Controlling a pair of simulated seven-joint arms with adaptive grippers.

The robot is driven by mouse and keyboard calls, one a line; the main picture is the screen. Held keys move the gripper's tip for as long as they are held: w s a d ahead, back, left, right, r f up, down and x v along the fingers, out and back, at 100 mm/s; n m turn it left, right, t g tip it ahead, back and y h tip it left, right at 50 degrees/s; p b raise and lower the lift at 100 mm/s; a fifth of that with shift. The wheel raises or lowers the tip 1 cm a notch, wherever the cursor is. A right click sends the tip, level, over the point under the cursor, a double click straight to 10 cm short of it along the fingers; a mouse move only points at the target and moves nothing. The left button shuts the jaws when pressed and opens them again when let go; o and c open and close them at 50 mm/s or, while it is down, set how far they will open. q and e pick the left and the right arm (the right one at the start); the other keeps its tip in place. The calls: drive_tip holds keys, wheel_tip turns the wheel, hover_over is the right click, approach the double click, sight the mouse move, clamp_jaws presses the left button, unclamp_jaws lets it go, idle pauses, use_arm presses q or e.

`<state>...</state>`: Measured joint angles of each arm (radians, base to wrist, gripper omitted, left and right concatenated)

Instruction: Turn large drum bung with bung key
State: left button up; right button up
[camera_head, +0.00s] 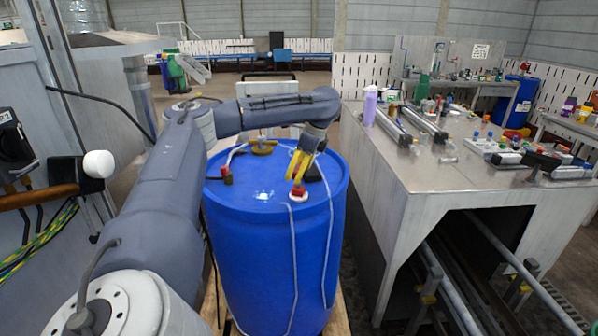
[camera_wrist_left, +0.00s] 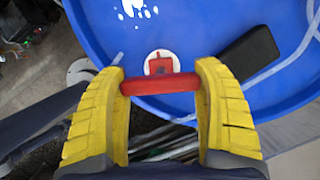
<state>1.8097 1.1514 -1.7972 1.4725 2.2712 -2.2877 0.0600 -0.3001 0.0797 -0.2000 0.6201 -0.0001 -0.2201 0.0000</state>
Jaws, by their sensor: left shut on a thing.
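The blue drum (camera_head: 270,250) stands upright in the middle of the head view, and its top fills much of the left wrist view (camera_wrist_left: 105,25). My left gripper (camera_head: 301,173) is over the front right of the drum's top. In the left wrist view its yellow fingers (camera_wrist_left: 160,88) are shut on the two ends of a red bar, which looks like the bung key's handle (camera_wrist_left: 160,84). Just beyond the bar is a red block (camera_wrist_left: 160,62) on a white round bung (camera_wrist_left: 150,68) near the rim. The link between bar and block is not clear.
A black block (camera_wrist_left: 248,55) and a pale hose (camera_wrist_left: 290,62) lie on the drum's top. A brass-coloured fitting (camera_head: 263,148) and a red fitting (camera_head: 226,175) are there too. A metal workbench (camera_head: 430,175) with tools and a purple bottle (camera_head: 370,106) stands to the right.

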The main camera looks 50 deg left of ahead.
use_arm(q)
drive_tip(key=shift+m, duration=0.7)
drive_tip(key=shift+m+t+y, duration=0.3)
drive_tip(key=shift+m+t, duration=0.4)
drive_tip(key=shift+m, duration=1)
drive_tip(key=m, duration=0.2)
drive_tip(key=shift+s+a+m+t, duration=0.1)
drive_tip(key=shift+m+t, duration=0.2)
drive_tip(key=shift+t, duration=0.1)
drive_tip(key=shift+m, duration=0.4)
